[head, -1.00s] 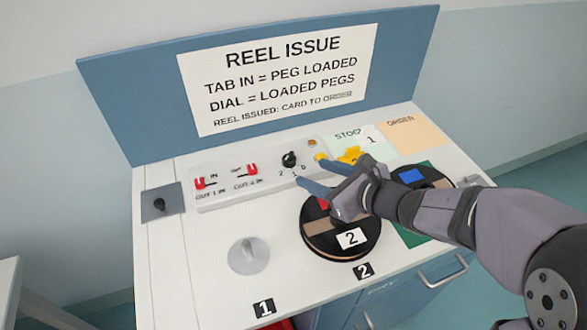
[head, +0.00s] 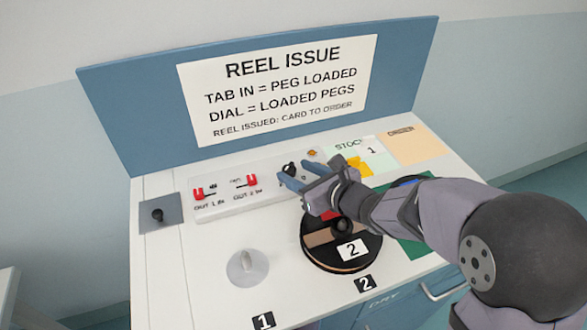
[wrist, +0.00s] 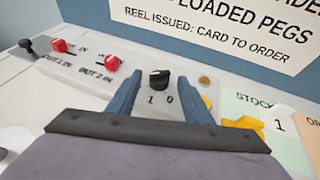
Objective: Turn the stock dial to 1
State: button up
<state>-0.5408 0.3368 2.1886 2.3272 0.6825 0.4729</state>
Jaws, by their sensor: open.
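The stock dial is a small black knob (wrist: 159,79) on the white panel, with 1 and 0 printed below it in the wrist view. Any mark left of the 1 is hidden by a finger. I cannot tell for sure which number the knob points at. In the head view the knob (head: 289,169) shows just beyond my fingers. My gripper (wrist: 160,88) is open, with one blue finger on each side of the knob and a gap to it on both sides. In the head view my gripper (head: 297,180) covers the dial's numbers.
Two red tabs (head: 198,193) (head: 252,180) sit left of the dial. An amber button (wrist: 205,80) is close to the right finger. A yellow piece (wrist: 243,123) lies by the STOCK card. The black reel marked 2 (head: 345,264) is under my wrist. The bare peg 1 (head: 247,264) stands front left.

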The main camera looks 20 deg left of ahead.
aim_at(291, 167)
jog(key=shift+x, duration=1.1)
jog(key=c, duration=1)
jog(key=shift+w+r+p, duration=0.1)
jog(key=shift+r+p, duration=0.05)
jog(key=shift+p, duration=0.2)
jog(key=n+g+p, duration=0.1)
jog(key=n+g, duration=0.1)
jog(key=n+g+y+p, duration=0.1)
jog(key=g+p, duration=0.1)
jog(key=shift+w+d+n, duration=0.2)
jog(key=shift+w+n, duration=0.15)
jog(key=shift+n, duration=0.05)
jog(key=n+g, duration=0.1)
jog(key=n+g+p, duration=0.1)
jog(key=n+g, duration=0.1)
jog(key=g, duration=0.1)
jog(key=shift+w+y, duration=0.25)
jog(key=shift+y, duration=0.05)
jog(key=shift+w+a+n+g+p, duration=0.1)
jog(key=shift+n+g+p, duration=0.3)
jog(key=shift+n+g, duration=0.9)
jog(key=shift+n+g+h, duration=0.3)
jog(key=shift+h, duration=0.1)
